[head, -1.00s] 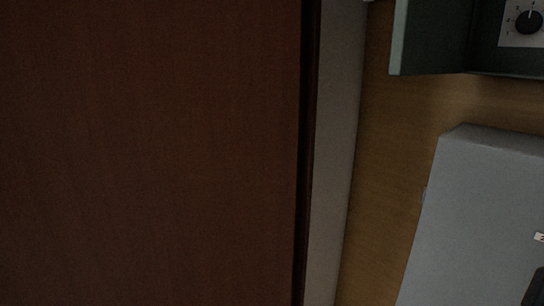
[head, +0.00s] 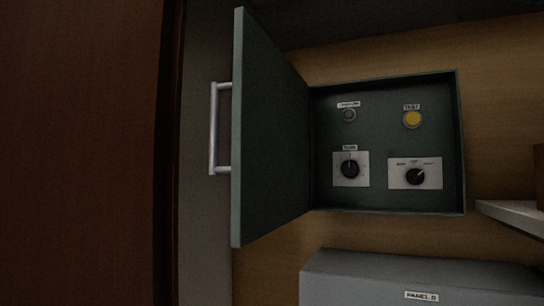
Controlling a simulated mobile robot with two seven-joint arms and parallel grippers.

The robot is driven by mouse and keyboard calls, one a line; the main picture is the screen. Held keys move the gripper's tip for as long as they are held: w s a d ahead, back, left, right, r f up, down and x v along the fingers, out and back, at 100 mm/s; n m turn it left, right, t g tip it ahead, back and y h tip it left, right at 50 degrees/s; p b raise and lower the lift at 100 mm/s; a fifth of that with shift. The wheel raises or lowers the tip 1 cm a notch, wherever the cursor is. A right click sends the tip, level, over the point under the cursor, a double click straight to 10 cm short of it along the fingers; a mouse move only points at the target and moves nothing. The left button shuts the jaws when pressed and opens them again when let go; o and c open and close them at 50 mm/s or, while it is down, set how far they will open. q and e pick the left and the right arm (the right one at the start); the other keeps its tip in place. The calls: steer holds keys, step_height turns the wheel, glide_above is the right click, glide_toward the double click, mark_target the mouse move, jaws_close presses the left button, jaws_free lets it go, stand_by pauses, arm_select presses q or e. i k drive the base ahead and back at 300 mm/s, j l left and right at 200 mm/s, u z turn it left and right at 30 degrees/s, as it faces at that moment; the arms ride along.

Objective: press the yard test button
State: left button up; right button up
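The yellow button (head: 412,119) under a "TEST" label is at the upper right inside an open dark green control box (head: 462,150) on the wall. The box door (head: 268,130) is swung open to the left, with a metal bar handle (head: 214,128) on its outer side. A small dark lamp or button (head: 349,115) is at the upper left inside the box. Below it is a black rotary knob (head: 349,168) on a white plate. A second black knob (head: 414,176) is below the yellow button. Neither of my grippers is in view.
A grey box labelled "PANEL B" (head: 400,276) stands below the green box. A pale shelf (head: 512,213) juts in at the right, with a brown object on it. A dark reddish-brown panel (head: 80,150) fills the left side.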

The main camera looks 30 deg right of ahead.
mark_target(413, 118)
steer(key=l+z, duration=0.2)
steer(key=z, duration=0.2)
steer(key=l+z, duration=0.25)
steer(key=z, duration=0.15)
steer(key=l+z, duration=0.2)
steer(key=z, duration=0.2)
